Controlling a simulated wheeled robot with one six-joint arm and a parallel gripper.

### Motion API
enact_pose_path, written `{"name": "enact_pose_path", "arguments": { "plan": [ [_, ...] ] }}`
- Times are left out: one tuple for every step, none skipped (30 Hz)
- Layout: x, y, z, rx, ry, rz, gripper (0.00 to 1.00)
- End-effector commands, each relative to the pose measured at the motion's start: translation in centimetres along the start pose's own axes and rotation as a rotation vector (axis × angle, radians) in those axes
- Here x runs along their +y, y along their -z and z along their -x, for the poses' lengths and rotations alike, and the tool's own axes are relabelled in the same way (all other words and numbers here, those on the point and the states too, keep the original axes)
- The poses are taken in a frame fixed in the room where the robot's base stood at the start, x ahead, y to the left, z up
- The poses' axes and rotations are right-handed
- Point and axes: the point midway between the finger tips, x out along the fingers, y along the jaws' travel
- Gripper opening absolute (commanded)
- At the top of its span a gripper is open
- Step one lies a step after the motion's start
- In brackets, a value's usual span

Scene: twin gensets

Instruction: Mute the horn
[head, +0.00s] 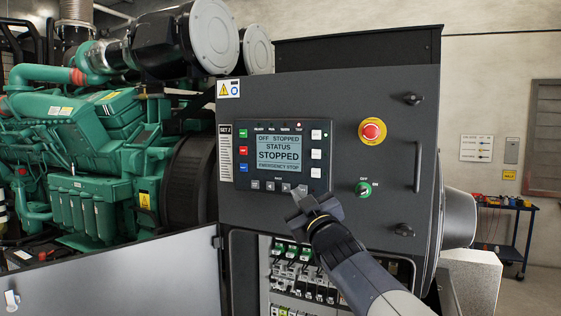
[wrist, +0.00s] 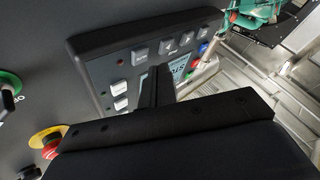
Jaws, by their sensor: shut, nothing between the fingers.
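The genset controller (head: 243,183) is a dark panel on the grey cabinet. Its screen (head: 278,150) reads "OFF STOPPED", "STATUS STOPPED" and "EMERGENCY STOP". Coloured buttons line its left side, white buttons (head: 316,154) its right side, and a row of grey buttons (head: 270,185) its bottom. I cannot read which button mutes the horn. My gripper (head: 299,193) is shut and empty at the controller's lower right edge, covering part of the bottom row's right end. In the wrist view the shut fingers (wrist: 156,86) stand before the screen, with grey buttons (wrist: 139,56) beyond; contact cannot be told.
A red emergency stop (head: 372,131) and a green OFF/ON switch (head: 363,189) sit right of the controller. A cabinet handle (head: 417,166) is farther right. Below is an open bay of breakers (head: 291,275) with its door (head: 120,275) swung left. A green engine (head: 90,150) stands left.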

Motion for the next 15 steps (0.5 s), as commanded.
{"name": "enact_pose_path", "arguments": {
  "plan": [
    [0.0, 0.0, 0.0, 0.0, 0.0, 0.0, 0.0],
    [0.0, 0.0, 0.0, 0.0, 0.0, 0.0, 0.0],
    [0.0, 0.0, 0.0, -0.001, 0.0, 0.0, 0.0],
    [0.0, 0.0, 0.0, -0.001, 0.0, 0.0, 0.0],
    [0.0, 0.0, 0.0, -0.001, 0.0, 0.0, 0.0],
    [0.0, 0.0, 0.0, -0.001, 0.0, 0.0, 0.0],
    [0.0, 0.0, 0.0, 0.0, 0.0, 0.0, 0.0],
    [-0.1, 0.0, 0.1, 0.0, 0.0, 0.0, 0.0],
    [-0.3, 0.1, 0.3, 0.001, 0.0, 0.0, 0.0],
    [-0.4, 0.2, 0.5, 0.002, 0.0, 0.0, 0.0],
    [-0.6, 0.3, 0.7, 0.002, 0.0, 0.0, 0.0],
    [-0.8, 0.5, 1.0, 0.002, -0.001, 0.0, 0.0],
    [-0.9, 0.6, 1.2, 0.002, -0.001, 0.0, 0.0],
    [-1.1, 0.8, 1.4, 0.003, 0.0, 0.0, 0.0],
    [-1.4, 1.0, 1.7, 0.003, 0.0, 0.001, 0.0]
  ]
}}
